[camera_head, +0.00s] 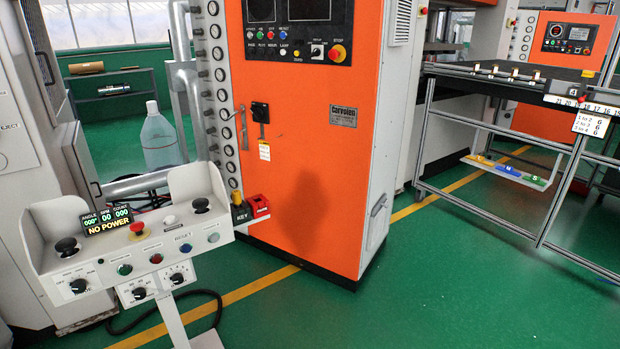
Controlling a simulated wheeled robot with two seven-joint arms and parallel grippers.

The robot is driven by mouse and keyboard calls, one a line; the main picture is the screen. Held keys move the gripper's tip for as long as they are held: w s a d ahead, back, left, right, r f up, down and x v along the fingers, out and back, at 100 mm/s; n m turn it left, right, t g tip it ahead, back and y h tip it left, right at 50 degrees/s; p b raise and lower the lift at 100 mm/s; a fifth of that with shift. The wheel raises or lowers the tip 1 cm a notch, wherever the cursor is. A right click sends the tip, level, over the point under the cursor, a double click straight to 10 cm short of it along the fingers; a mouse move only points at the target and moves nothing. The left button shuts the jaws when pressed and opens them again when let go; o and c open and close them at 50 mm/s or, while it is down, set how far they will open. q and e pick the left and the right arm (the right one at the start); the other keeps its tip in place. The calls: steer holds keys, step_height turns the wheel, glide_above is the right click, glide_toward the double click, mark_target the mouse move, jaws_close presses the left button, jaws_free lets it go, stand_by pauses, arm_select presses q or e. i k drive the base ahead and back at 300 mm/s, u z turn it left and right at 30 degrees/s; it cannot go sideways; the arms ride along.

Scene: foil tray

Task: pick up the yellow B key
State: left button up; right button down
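Another yellow upright knob or key (236,197) stands on a black block marked KEY at the control console's right. Neither of my grippers is in view.
The white control console (140,240) at the left front reads NO POWER. An orange cabinet (310,150) stands in the middle. The table frame (480,210) stands at the right. Green floor (430,290) is free in front of the cabinet and the table.

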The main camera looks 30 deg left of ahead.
mark_target(236, 196)
steer(key=i, duration=2.05)
steer(key=u, duration=0.45)
